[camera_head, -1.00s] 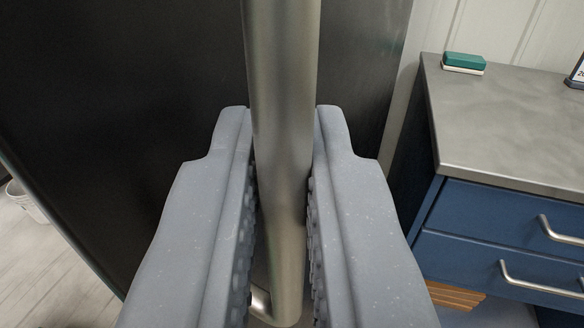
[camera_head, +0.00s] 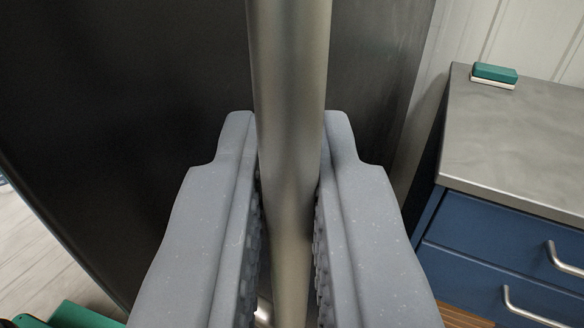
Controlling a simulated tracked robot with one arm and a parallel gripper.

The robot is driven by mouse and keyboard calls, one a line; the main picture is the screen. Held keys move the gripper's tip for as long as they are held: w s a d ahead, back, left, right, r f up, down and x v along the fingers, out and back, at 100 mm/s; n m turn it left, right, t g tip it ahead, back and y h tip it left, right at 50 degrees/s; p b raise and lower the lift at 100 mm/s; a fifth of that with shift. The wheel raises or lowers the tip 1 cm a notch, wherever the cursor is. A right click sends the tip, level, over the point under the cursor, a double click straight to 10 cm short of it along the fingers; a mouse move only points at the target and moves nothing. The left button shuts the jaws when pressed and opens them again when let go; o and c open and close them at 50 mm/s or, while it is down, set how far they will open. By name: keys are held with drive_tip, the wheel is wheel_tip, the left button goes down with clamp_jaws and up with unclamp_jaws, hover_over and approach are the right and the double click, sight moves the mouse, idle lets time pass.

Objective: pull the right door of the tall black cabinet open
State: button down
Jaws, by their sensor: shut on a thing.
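A vertical round metal handle (camera_head: 289,55) runs down the middle of the view in front of a black door panel (camera_head: 150,110) of the tall cabinet. My gripper (camera_head: 288,125) is shut around the handle bar, one grey finger on each side. The fingers hide part of the bar's lower length and most of its lower mount. The panel's left edge slants down toward the bottom, with floor beyond it. The rest of the cabinet is out of view, so how far the door stands open cannot be told.
A blue drawer unit (camera_head: 480,245) with a grey top (camera_head: 530,140) stands close on the right, its bar handles sticking out. A green and white block (camera_head: 494,75) lies on it. Light floor (camera_head: 35,250) and a green object (camera_head: 75,316) show at lower left.

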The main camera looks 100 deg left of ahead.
drive_tip(key=c, duration=1.8)
unclamp_jaws()
drive_tip(key=shift+a, duration=0.2)
drive_tip(key=shift+c, duration=0.2)
drive_tip(key=shift+d, duration=0.1)
drive_tip(key=shift+d, duration=0.1)
